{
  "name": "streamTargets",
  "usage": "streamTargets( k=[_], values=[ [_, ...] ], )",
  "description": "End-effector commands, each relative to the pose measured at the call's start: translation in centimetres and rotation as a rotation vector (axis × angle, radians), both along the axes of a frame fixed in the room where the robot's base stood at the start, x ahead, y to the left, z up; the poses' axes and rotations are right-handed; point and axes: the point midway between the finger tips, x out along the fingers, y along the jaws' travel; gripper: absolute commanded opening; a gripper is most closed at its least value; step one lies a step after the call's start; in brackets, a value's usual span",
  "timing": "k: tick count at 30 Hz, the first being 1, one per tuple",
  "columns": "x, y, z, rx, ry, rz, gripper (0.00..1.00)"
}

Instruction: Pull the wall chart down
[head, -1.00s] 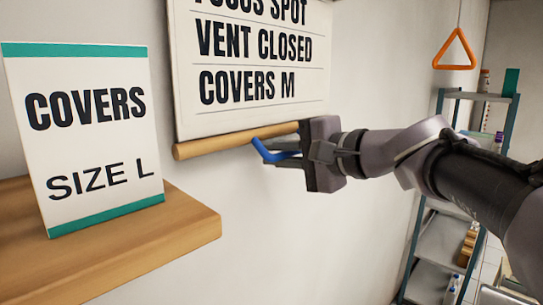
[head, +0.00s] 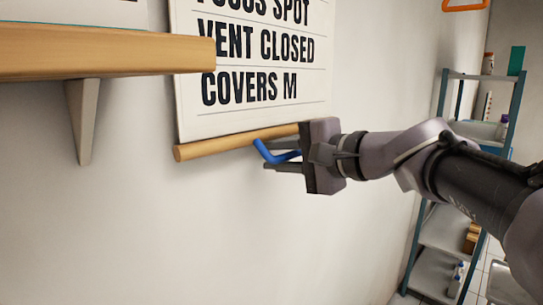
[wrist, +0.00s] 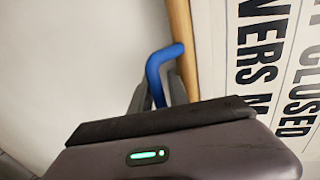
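The wall chart (head: 250,70) hangs on the white wall, with the lines "VENT CLOSED" and "COVERS M" in view and its top out of frame. A wooden bar (head: 225,146) runs along its lower edge. A bent blue handle (head: 265,152) sticks out from the bar. My gripper (head: 283,155) reaches in from the right, and its two fingers are closed around the handle's free end. In the wrist view the blue handle (wrist: 155,72) passes between the fingers, with the bar (wrist: 183,45) just beyond.
A wooden wall shelf (head: 110,55) with a bracket (head: 83,120) juts out at upper left and covers a bit of the chart's left edge. A metal rack (head: 440,240) stands at the right. An orange pull handle (head: 465,7) hangs at top right. The wall below the chart is bare.

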Motion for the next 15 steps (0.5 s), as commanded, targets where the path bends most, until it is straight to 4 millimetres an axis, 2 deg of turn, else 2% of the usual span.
streamTargets(
  k=[8,15],
  values=[
    [-0.3,-0.3,0.2,0.000,-0.002,-0.002,0.21],
    [-3.4,-3.6,1.3,0.000,-0.002,-0.006,0.21]
  ],
)
